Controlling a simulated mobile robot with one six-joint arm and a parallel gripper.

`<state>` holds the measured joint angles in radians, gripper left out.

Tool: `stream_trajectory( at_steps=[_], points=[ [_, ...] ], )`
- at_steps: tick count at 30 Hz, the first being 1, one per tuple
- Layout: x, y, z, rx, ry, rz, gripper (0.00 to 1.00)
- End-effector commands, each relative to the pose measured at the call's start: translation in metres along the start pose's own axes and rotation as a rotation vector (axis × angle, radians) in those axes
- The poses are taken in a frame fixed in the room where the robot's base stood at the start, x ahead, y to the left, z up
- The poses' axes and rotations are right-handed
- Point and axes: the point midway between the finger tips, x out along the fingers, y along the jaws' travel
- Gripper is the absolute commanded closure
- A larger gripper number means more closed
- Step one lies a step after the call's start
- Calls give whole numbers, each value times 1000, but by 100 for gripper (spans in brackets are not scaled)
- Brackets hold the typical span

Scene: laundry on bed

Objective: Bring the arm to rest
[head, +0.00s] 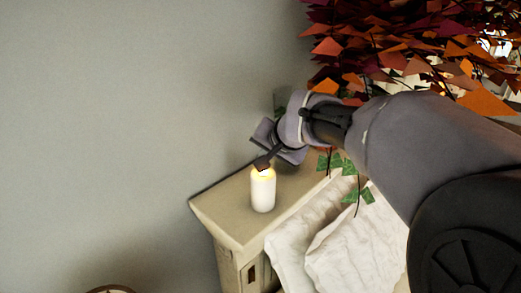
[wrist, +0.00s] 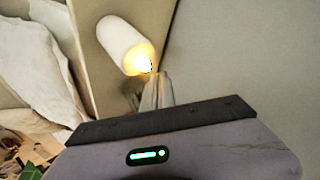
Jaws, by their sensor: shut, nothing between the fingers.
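My gripper (head: 262,162) is at the end of my arm, which reaches in from the right in the head view. Its fingers are shut and empty. The fingertips appear right at the glowing top of a white lit candle (head: 263,192); I cannot tell whether they touch it. In the wrist view my gripper (wrist: 154,78) shows its fingers close beside the flame end of the candle (wrist: 122,42).
The candle stands upright on a beige cabinet top (head: 228,207) against a bare grey wall (head: 120,130). White bedding (head: 335,245) lies to its right. A plant with red and orange leaves (head: 410,45) hangs above and behind my arm. The left side is open.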

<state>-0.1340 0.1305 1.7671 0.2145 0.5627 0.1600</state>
Motion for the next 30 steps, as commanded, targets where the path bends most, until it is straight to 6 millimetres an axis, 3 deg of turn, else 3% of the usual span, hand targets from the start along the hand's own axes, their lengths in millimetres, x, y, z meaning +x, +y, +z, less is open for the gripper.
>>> stream_trajectory(
  at_steps=[7, 17, 20, 30],
  points=[
    [-28, -21, -20, -1, 1, -1, 100],
    [-27, -14, -14, -1, -1, 1, 100],
    [-23, 22, 23, -7, -13, 18, 100],
    [0, 232, 270, -42, -117, 137, 100]
  ],
)
